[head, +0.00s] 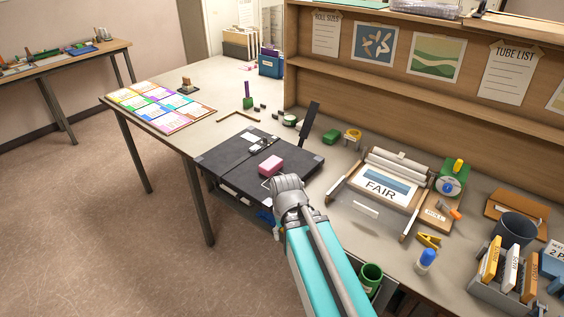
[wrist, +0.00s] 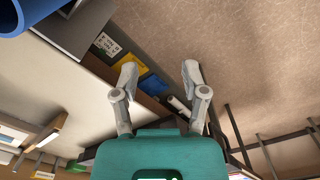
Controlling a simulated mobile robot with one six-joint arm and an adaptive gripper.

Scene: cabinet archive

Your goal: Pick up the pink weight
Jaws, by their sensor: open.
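The pink weight (head: 271,165) is a small pink block. It lies on a black flat case (head: 232,160) on the table, just beyond the visible end of my arm in the head view. My gripper (wrist: 160,70) shows in the wrist view with its two grey fingers spread apart and nothing between them. In the head view I cannot make out the gripper fingers. The pink weight is not visible in the wrist view, which looks past the table's edge toward the floor.
A black upright panel (head: 309,124) stands behind the case. A framed FAIR print (head: 383,187) lies to the right. A green cup (head: 371,278) and a grey rack of labelled items (head: 497,290) are at the front right. Coloured cards (head: 160,105) cover the far left.

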